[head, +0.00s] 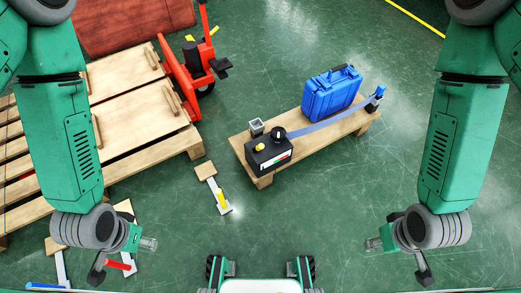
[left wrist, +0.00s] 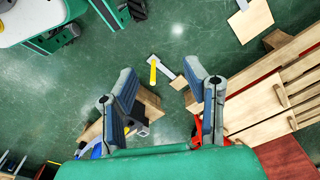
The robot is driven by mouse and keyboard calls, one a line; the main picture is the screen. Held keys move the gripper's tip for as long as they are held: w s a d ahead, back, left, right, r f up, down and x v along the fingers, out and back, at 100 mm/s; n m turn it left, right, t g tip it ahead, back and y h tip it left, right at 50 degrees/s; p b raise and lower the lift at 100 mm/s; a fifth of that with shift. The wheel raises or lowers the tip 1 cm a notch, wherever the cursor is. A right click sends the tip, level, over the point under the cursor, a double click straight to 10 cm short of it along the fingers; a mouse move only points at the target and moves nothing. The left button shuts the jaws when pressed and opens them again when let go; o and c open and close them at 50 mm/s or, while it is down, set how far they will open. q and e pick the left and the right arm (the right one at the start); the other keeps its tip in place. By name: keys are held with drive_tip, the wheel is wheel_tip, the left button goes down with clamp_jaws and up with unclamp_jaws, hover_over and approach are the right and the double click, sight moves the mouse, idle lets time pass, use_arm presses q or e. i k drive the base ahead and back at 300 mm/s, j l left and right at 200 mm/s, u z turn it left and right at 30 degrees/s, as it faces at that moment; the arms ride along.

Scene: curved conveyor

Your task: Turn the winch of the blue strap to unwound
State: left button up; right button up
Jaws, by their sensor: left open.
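A black winch box (head: 268,152) with a yellow button and a red, white and green strip sits on the near-left end of a low wooden bench (head: 335,135). A round black knob (head: 279,133) is at its upper right corner. The blue strap (head: 325,124) runs from there along the bench to a blue end piece (head: 376,97). My left gripper (head: 123,258) is open and empty, left of the bench and apart from it; its spread fingers show in the left wrist view (left wrist: 160,72). My right gripper (head: 398,260) is open and empty, right of the bench.
A blue case (head: 332,92) stands on the bench behind the strap. A small grey box (head: 256,126) is beside the winch box. Wooden pallets (head: 150,120) and a red pallet jack (head: 190,75) are at the left. A yellow-handled lever piece (head: 220,198) lies on the floor. Green floor is clear at right.

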sight(278, 134)
drive_tip(key=i+l, duration=0.4)
drive_tip(key=i+l+z, duration=0.15)
drive_tip(key=i+l, duration=0.2)
drive_tip(key=i, duration=0.15)
